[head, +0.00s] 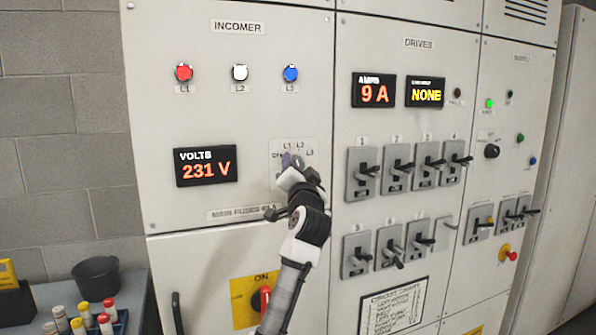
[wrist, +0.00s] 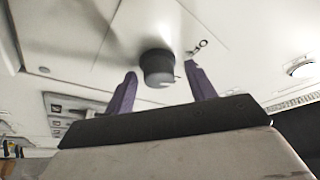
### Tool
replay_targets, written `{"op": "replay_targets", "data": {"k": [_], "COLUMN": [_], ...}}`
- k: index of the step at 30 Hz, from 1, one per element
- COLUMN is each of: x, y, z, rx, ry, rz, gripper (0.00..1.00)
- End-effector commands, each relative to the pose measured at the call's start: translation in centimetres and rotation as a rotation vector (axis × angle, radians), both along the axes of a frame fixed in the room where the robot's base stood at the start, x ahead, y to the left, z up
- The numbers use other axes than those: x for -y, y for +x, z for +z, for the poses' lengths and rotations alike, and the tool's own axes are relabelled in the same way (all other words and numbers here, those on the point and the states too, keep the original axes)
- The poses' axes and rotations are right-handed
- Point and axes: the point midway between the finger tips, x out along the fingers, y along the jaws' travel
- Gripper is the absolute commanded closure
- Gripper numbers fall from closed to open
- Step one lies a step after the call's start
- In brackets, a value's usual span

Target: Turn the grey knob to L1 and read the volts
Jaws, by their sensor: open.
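The volts display (head: 206,166) on the incomer panel reads 231 V. The knob plate (head: 307,150) to its right carries position labels, with L1 and L2 at the top and L3 at the right. My gripper (head: 290,162) is in front of this plate and hides the knob in the head view. In the wrist view the dark grey knob (wrist: 157,68) shows between the two purple fingertips of my gripper (wrist: 161,80). The fingers are open, with a gap on each side of the knob. I cannot tell where the knob points.
Red, white and blue lamps (head: 240,73) sit above the display. The drives panel to the right has several lever switches (head: 398,168) and displays reading 9 A and NONE.

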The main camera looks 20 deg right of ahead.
Motion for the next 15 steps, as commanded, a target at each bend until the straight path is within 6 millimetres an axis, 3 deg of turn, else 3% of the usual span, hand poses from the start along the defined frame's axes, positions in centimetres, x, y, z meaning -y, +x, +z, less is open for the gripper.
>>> {"op": "replay_targets", "data": {"k": [8, 15], "x": [-0.5, -1.7], "y": [-2.5, -7.7], "z": [-1.3, -3.0], "rx": [0.001, 0.002], "ry": [-0.002, -0.002], "rz": [-0.002, -0.001], "gripper": [0.45, 0.45]}}
